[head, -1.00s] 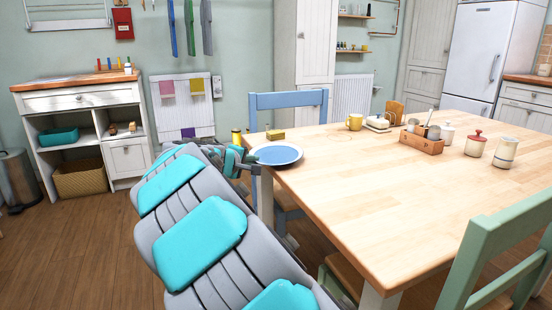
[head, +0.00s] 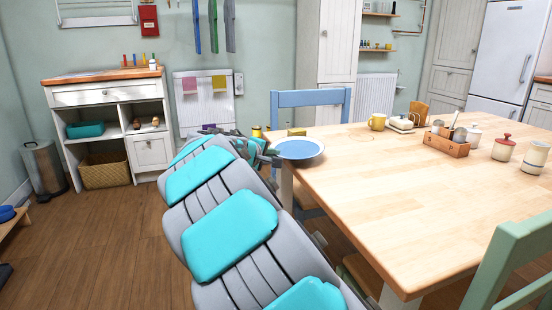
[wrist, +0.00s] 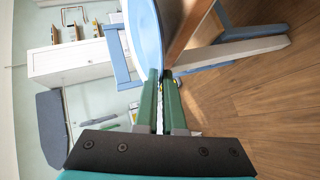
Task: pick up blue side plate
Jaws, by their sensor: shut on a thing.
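In the wrist view the plate (wrist: 148,35) shows nearly edge-on at the top middle. My green fingers (wrist: 161,78) close on its rim there. I cannot tell whether the plate touches the table or is slightly above it.
The table (head: 410,200) is mostly clear around the plate. A yellow sponge-like block (head: 297,132) sits just behind it. A blue chair (head: 311,100) is behind, a green chair (head: 505,260) in front.

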